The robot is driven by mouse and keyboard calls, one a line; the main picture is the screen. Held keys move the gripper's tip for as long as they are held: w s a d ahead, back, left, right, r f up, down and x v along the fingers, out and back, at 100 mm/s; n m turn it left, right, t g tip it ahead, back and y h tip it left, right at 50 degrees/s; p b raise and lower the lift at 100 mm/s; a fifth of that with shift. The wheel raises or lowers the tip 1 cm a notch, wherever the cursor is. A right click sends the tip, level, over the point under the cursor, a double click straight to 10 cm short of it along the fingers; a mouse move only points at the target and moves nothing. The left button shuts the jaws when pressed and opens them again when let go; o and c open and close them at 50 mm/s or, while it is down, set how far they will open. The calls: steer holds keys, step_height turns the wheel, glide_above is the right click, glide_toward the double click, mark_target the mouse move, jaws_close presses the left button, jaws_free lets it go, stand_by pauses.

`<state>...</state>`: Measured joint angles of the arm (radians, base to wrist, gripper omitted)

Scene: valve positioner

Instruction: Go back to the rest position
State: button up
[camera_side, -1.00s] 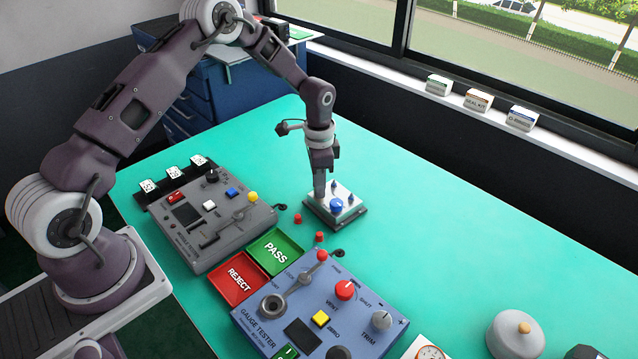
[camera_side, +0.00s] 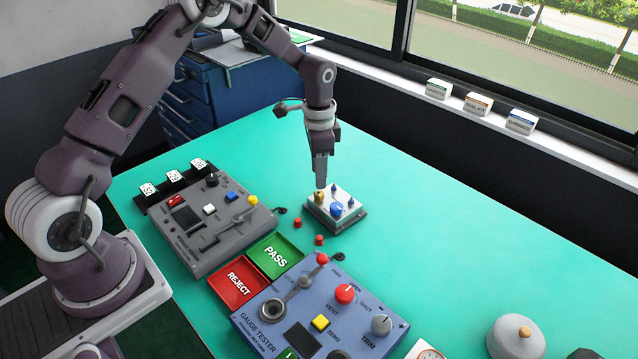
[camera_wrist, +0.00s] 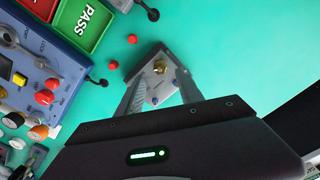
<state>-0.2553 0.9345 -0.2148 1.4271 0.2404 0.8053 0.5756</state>
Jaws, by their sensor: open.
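My gripper (camera_side: 320,183) hangs pointing down just above the small grey and white block (camera_side: 334,211) on the bench. The block carries a brass fitting (camera_side: 319,196), a blue knob (camera_side: 337,208) and small blue-grey posts. In the wrist view my gripper (camera_wrist: 160,92) has its fingers apart, with the brass fitting (camera_wrist: 159,67) showing beyond the gap between them. Nothing is held. The fingers look clear of the block; the exact height cannot be told.
Small red caps (camera_side: 319,240) lie beside the block. A grey module (camera_side: 213,225), a green PASS tray (camera_side: 276,255), a red REJECT tray (camera_side: 238,281) and a blue gauge tester (camera_side: 320,312) stand to the left and front.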

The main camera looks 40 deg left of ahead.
steer(key=shift+r, duration=0.8)
steer(key=shift+r, duration=0.1)
steer(key=s+d+r+n+t+y, duration=0.1)
steer(key=s+d+r, duration=0.1)
steer(key=s+r, duration=0.5)
steer(key=s+d+r+n+t, duration=0.1)
steer(key=s+r, duration=0.2)
steer(key=r, duration=0.8)
steer(key=s+d+r+n+t, duration=0.1)
steer(key=s+r+n, duration=0.1)
steer(key=s, duration=0.9)
steer(key=s+d+r+n+t+h, duration=0.1)
steer(key=s+d+r+n+t, duration=0.1)
steer(key=s, duration=0.9)
steer(key=shift+s+d+r+n+t, duration=0.2)
steer(key=shift+d+r+n+t, duration=0.1)
steer(key=shift+r+n, duration=0.15)
